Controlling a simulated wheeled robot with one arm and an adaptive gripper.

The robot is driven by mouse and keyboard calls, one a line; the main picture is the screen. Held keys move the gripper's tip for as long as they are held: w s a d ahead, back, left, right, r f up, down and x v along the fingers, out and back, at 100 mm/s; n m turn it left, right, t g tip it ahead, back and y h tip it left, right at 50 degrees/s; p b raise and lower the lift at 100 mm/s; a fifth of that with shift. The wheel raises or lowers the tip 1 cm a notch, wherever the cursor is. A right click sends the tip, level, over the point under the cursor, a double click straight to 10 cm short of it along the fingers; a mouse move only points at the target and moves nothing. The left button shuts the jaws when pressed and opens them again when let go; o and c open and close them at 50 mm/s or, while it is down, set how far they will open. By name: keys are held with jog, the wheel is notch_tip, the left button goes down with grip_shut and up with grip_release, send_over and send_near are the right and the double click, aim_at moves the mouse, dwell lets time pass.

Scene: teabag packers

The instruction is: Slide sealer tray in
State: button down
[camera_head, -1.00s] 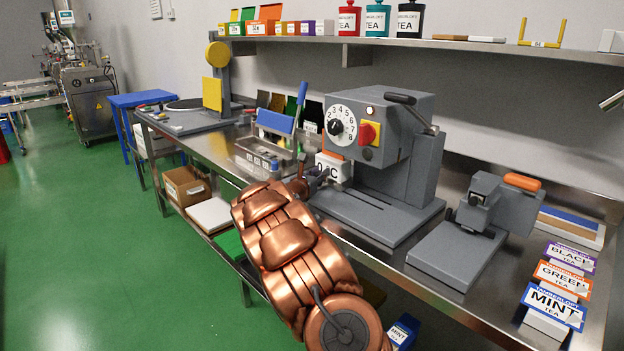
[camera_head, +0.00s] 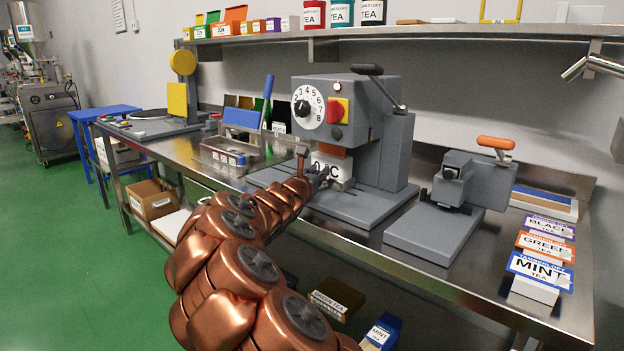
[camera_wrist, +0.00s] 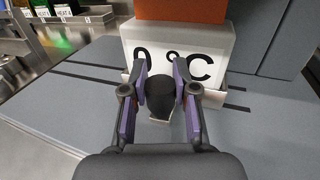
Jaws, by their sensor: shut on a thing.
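The sealer (camera_head: 391,140) is a grey machine with a numbered dial, a red knob and a lever, standing on the bench. Under its head is an orange block (camera_wrist: 180,10) above a white panel reading "0 °C" (camera_wrist: 212,42). My gripper (camera_wrist: 160,98) is at the front of the sealer, shut on a black knob (camera_wrist: 159,90). A thin pale plate, seemingly the sealer tray (camera_wrist: 217,98), shows at the panel's lower edge, behind the fingers. Most of it is hidden, so how far in it sits cannot be told. In the head view my gripper (camera_head: 318,178) is small and partly hidden.
A grey press with an orange handle (camera_head: 496,143) stands to the right, with tea boxes (camera_head: 540,270) beyond it. A metal tray with a blue-handled part (camera_head: 242,117) is left of the sealer. The steel bench (camera_head: 345,232) has a bare front strip.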

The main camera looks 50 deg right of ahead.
jog(key=shift+s+f, duration=0.2)
jog(key=shift+s, duration=0.05)
jog(key=c, duration=0.9)
grip_release()
jog(key=shift+r, duration=0.1)
jog(key=shift+o, duration=0.2)
jog(key=shift+a, duration=0.55)
jog(key=v, duration=0.9)
jog(key=shift+r, duration=0.1)
jog(key=shift+v, duration=1)
jog(key=shift+s, duration=0.15)
